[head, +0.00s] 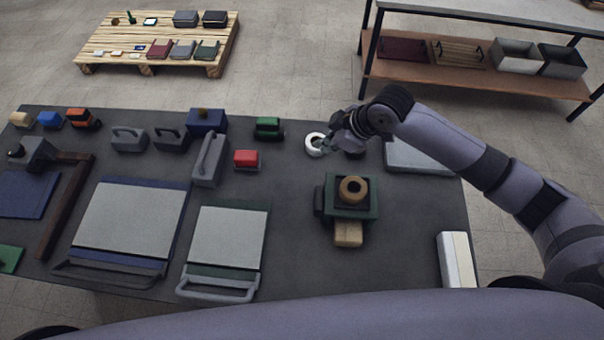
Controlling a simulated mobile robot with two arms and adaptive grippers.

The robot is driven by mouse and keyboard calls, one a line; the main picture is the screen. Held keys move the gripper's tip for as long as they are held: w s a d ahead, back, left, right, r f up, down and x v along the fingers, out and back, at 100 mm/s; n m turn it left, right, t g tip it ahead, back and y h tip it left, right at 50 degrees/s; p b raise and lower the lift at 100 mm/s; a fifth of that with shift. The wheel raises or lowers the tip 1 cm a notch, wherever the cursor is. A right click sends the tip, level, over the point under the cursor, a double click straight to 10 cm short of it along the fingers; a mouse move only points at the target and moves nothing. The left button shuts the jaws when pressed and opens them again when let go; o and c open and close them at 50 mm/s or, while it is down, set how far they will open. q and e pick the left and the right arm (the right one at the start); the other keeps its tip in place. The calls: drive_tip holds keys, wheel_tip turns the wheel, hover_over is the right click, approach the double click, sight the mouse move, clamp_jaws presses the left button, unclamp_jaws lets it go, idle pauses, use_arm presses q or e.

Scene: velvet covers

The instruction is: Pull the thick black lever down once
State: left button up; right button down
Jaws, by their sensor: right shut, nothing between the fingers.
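My right gripper (328,144) is at the back of the dark table, right of its middle. It is shut and empty, with its tips beside a white ring-shaped thing (313,149); I cannot tell whether they touch. A dark round part behind the gripper is mostly hidden by my wrist. No thick black lever stands out for certain. A dark brown, L-shaped bar (62,210) lies at the left, by a grey block with a black knob (33,150). A green device (366,207) with a tan ring on top stands in front of my gripper. My left gripper is not in view.
The dark table (300,262) holds two grey-topped boards with handles (130,222) (227,240), several small blocks, a red block (246,159) and a grey handled block (208,160). A white box (457,262) stands at the right edge. Bare table lies right of the green device.

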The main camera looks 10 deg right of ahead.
sight(319, 203)
use_arm(q)
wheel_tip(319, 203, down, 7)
drive_tip(key=b, duration=0.6)
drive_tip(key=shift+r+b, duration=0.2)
drive_tip(key=shift+b, duration=0.15)
use_arm(e)
drive_tip(key=s+a+f, duration=0.1)
drive_tip(key=s+f, duration=0.2)
drive_tip(key=f, duration=0.4)
drive_tip(key=shift+s+a+f, duration=0.2)
drive_tip(key=shift+s+f, duration=0.05)
drive_tip(key=shift+f, duration=0.1)
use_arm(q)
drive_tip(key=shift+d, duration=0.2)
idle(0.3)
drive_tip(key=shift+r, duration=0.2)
use_arm(e)
drive_tip(key=shift+s+f, duration=0.15)
drive_tip(key=shift+f, duration=0.25)
